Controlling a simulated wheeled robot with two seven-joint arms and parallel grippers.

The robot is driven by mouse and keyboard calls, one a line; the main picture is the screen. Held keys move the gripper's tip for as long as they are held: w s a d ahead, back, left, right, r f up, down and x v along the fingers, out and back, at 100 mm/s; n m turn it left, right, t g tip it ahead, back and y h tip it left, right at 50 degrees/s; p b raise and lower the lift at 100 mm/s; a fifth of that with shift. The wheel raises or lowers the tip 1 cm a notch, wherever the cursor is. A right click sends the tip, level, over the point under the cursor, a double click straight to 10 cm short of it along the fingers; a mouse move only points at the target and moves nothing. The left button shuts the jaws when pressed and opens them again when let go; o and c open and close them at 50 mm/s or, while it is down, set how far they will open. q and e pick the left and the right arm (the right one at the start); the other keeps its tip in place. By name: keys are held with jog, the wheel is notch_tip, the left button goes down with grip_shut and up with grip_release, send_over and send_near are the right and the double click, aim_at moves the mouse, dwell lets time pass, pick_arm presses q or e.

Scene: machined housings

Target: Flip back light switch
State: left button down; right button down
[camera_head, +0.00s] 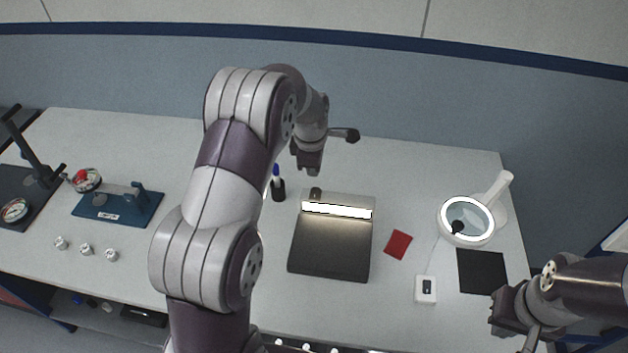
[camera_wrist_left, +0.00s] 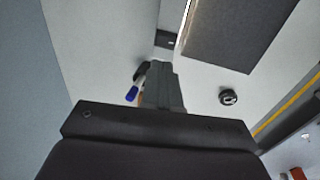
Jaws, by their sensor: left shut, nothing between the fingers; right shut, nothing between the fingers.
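A dark inspection panel (camera_head: 331,248) with a lit white bar (camera_head: 338,210) lies on the table. A small black block (camera_head: 316,193), possibly the light's switch, sits at its back left edge. The wrist view shows this block (camera_wrist_left: 166,40) just beyond the fingertips; touching or apart is unclear. My left gripper (camera_head: 308,168) is shut and empty, pointing down behind the panel; it also shows in the left wrist view (camera_wrist_left: 165,66). A white box with a black rocker (camera_head: 426,290) lies right of the panel. My right gripper (camera_head: 497,322) is shut and empty at the table's front right.
A blue-capped marker in a black holder (camera_head: 278,187) stands left of the panel, close to my left gripper. A lit ring magnifier (camera_head: 468,221), red cloth (camera_head: 398,245) and black mat (camera_head: 481,271) are right. A blue fixture (camera_head: 118,206) is left. My left arm hides part of the table.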

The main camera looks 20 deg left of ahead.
aim_at(315, 190)
pick_arm(q)
jog(key=p+x, duration=0.2)
jog(key=x, duration=0.6)
jog(key=shift+f, duration=0.1)
